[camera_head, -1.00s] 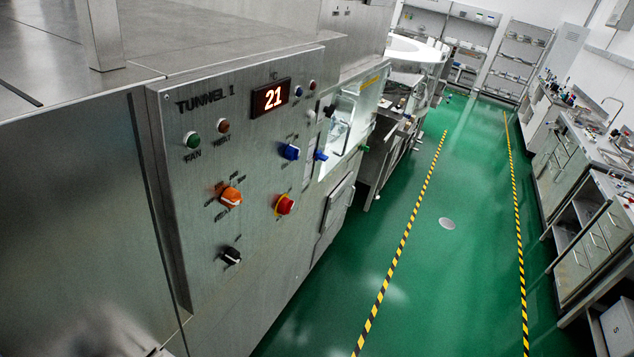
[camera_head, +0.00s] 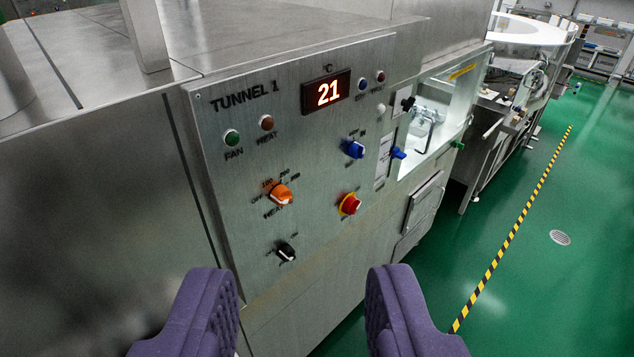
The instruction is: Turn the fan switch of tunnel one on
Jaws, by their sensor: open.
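The steel control panel (camera_head: 235,175) marked "TUNNEL 1" stands ahead of me. A green round lamp or button (camera_head: 232,138) labelled "FAN" is at its upper left. An orange knob (camera_head: 281,195) with "HEAT" lettering is lower down, and a black knob (camera_head: 286,253) sits below it. The black knob's label is too small to read. A blue knob (camera_head: 354,149) and a red knob on a yellow ring (camera_head: 350,204) are to the right. My gripper (camera_head: 299,270) shows as two purple padded fingers, wide apart and empty, at the bottom edge. It appears clear of the panel.
A red display (camera_head: 328,93) reads 21. A lit recess (camera_head: 430,125) with small controls beside it lies to the panel's right. A steel top surface (camera_head: 90,60) extends above left. Green floor (camera_head: 520,290) with a yellow-black stripe is open at right.

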